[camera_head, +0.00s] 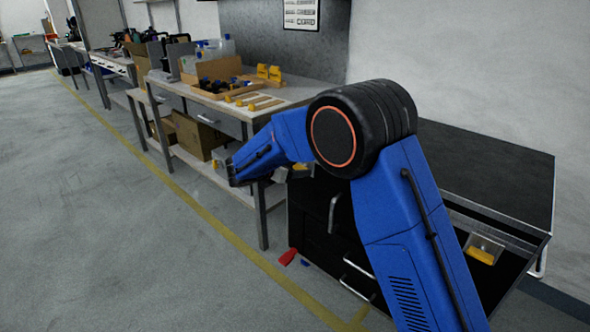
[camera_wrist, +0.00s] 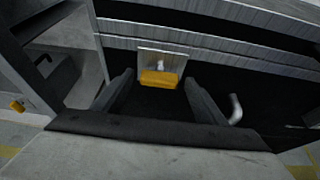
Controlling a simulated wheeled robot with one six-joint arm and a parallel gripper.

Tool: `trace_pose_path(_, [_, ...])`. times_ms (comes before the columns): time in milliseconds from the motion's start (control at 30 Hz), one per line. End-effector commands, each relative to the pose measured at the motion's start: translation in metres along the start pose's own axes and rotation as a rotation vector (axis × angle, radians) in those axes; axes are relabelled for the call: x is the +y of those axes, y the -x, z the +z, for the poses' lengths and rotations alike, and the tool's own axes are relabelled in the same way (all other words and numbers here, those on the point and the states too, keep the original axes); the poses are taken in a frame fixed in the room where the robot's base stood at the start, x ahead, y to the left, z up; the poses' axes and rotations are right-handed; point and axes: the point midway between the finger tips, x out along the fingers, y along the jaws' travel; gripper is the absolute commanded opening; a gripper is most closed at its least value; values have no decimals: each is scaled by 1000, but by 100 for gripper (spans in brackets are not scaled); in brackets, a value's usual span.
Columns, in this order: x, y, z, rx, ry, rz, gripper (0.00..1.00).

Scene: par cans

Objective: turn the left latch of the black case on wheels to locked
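The black case on wheels (camera_head: 500,170) stands at the right, its dark top edged with bright metal. Its right latch (camera_head: 483,248), a clear or silver plate with a yellow tab, shows on the front beyond my arm. A silver piece (camera_head: 300,170) at the case's left end, partly behind my arm, looks like the left latch. In the wrist view a latch (camera_wrist: 161,62), a silver plate with a yellow tab along its lower edge, sits ahead between my fingertips. My gripper (camera_wrist: 160,88) is open, with its fingers on either side; contact cannot be told. It also shows in the head view (camera_head: 233,172).
A silver handle (camera_wrist: 235,108) sticks out right of my fingers. A workbench (camera_head: 290,93) with yellow pieces and wooden trays stands left of the case. Red (camera_head: 288,257) and blue (camera_head: 305,262) bits lie on the floor. The floor at left is clear.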

Motion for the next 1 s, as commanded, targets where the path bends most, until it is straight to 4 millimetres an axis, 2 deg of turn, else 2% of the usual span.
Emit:
trace_pose_path(33, [0, 0, 0, 0, 0, 0, 52])
trace_pose_path(133, [0, 0, 0, 0, 0, 0, 28])
trace_pose_path(567, [-1, 0, 0, 1, -62, 26, 28])
trace_pose_path(1000, [-8, 0, -2, 1, -387, 162, 28])
